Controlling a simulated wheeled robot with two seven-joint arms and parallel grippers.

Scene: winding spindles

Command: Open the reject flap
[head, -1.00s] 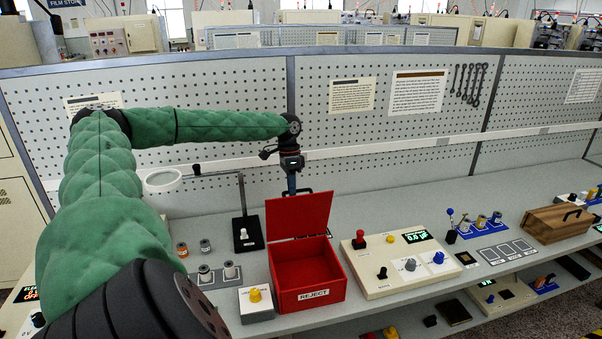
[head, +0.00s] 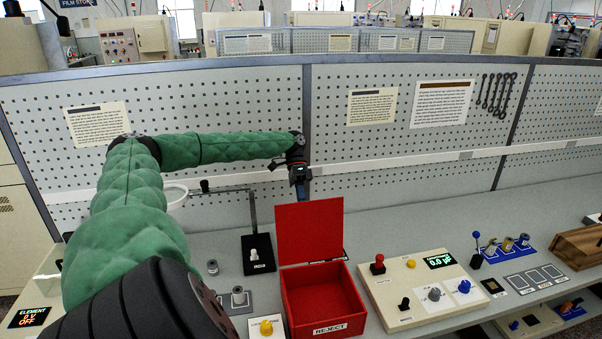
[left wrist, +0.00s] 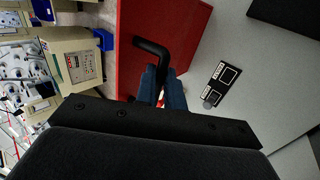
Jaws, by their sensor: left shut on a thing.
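The red reject box (head: 325,300) stands on the bench with a REJECT label on its front. Its red flap (head: 310,230) stands raised, hinged at the back, and the inside of the box shows. My left gripper (head: 300,190) is behind the flap's top edge. In the left wrist view the left gripper (left wrist: 161,90) is shut on the black flap handle (left wrist: 153,48), which is fixed to the red flap (left wrist: 160,20). The fingertips are partly hidden behind the flap in the head view. My right gripper is not in view.
A control panel (head: 420,290) with knobs and a display stands right of the box. A black stand (head: 258,255) and a yellow-button box (head: 266,327) are to its left. A pegboard wall (head: 400,140) closes the back. A wooden box (head: 580,245) is at far right.

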